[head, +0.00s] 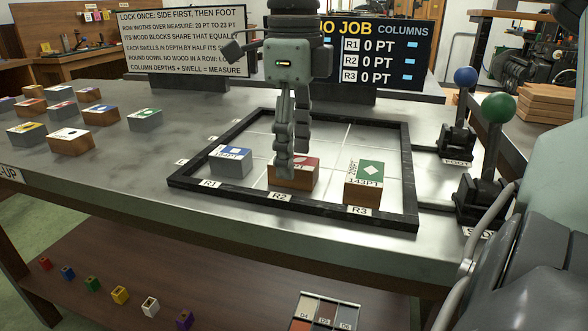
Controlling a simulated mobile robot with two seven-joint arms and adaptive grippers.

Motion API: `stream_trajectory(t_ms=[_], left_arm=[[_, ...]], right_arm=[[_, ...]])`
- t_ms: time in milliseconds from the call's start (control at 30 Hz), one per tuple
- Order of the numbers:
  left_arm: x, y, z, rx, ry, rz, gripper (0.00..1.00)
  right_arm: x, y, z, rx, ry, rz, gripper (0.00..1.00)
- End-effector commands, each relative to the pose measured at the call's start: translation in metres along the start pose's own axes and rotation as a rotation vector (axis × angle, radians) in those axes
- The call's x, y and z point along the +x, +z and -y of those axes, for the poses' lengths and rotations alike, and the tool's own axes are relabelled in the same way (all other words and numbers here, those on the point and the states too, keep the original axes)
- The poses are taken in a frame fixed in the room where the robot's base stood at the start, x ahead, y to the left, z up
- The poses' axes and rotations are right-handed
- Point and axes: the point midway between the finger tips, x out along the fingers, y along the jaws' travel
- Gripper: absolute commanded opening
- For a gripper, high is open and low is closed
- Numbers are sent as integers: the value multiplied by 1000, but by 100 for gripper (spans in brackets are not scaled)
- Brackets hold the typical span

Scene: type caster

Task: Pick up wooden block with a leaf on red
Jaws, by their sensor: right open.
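A wooden block with a red top (305,172) sits at the R2 place inside the black frame (320,212). A pale mark shows on the red, partly hidden by my fingers. My right gripper (284,168) points straight down at this block, its fingers over the left part of the block. It is open; I cannot tell whether the fingers touch the block. My left gripper is not in view.
A grey block with a blue mark (231,160) is at R1 and a taller block with a green top (364,183) at R3. Several blocks (71,141) stand left on the bench. Blue-knobbed (465,77) and green-knobbed (498,108) levers stand right.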

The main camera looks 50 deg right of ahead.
Motion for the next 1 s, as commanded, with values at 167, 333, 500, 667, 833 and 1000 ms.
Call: stream_trajectory(t_ms=[167,333,500,667,833,1000], left_arm=[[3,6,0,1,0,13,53],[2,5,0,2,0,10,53],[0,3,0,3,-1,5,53],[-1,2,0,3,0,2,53],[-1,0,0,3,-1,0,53],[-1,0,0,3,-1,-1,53]], right_arm=[[14,0,0,2,1,1,61],[14,0,0,2,0,1,61],[14,0,0,2,0,1,44],[14,0,0,2,0,1,24],[13,0,0,2,-1,1,7],[13,0,1,2,-1,1,7]])
